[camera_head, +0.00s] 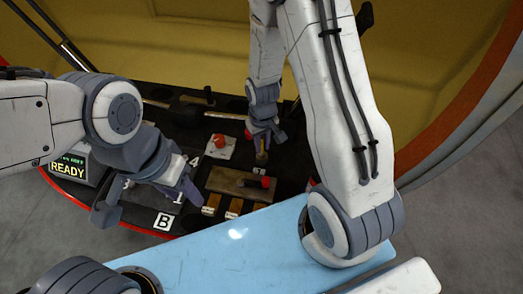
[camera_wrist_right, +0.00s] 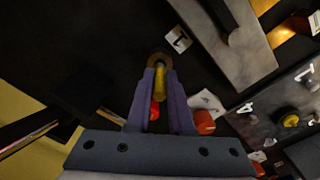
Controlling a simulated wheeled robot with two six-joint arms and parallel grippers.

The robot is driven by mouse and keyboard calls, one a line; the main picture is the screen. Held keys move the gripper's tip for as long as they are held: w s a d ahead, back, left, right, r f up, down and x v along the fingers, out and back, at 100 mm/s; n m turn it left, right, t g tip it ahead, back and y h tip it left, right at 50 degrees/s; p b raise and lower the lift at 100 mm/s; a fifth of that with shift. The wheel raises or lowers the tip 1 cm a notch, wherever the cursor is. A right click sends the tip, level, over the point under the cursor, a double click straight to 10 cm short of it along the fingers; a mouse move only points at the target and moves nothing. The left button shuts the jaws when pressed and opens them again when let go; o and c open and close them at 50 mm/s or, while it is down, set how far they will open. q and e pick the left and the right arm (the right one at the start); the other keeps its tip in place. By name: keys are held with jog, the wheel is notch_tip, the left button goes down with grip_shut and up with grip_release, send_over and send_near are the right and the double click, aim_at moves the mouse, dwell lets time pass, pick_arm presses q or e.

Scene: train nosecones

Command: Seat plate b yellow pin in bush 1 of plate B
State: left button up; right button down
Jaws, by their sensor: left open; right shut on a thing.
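My right gripper (camera_head: 262,150) is shut on a yellow pin, in the middle of the head view above the dark panel. In the right wrist view the yellow pin (camera_wrist_right: 160,78) stands between the fingertips of the right gripper (camera_wrist_right: 161,85). A brass-coloured ring (camera_wrist_right: 158,60) shows at the pin's far end, close to a white tag marked 1 (camera_wrist_right: 178,40). I cannot tell whether the pin is inside the ring or above it. My left gripper (camera_head: 150,200) is open and empty, above the panel near the white B label (camera_head: 163,221).
A brownish plate with a red knob (camera_head: 240,186) and a white plate with a red knob (camera_head: 221,148) lie near the right gripper. A grey numbered plate (camera_wrist_right: 265,127) holds another yellow piece (camera_wrist_right: 290,118). A READY display (camera_head: 68,167) stands at left.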

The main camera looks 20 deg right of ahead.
notch_tip(320, 180, down, 3)
jog(key=shift+s+r+b, duration=0.1)
jog(key=shift+r+b, duration=0.1)
jog(key=shift+b, duration=0.4)
jog(key=shift+r, duration=0.1)
jog(key=c, duration=0.8)
grip_release()
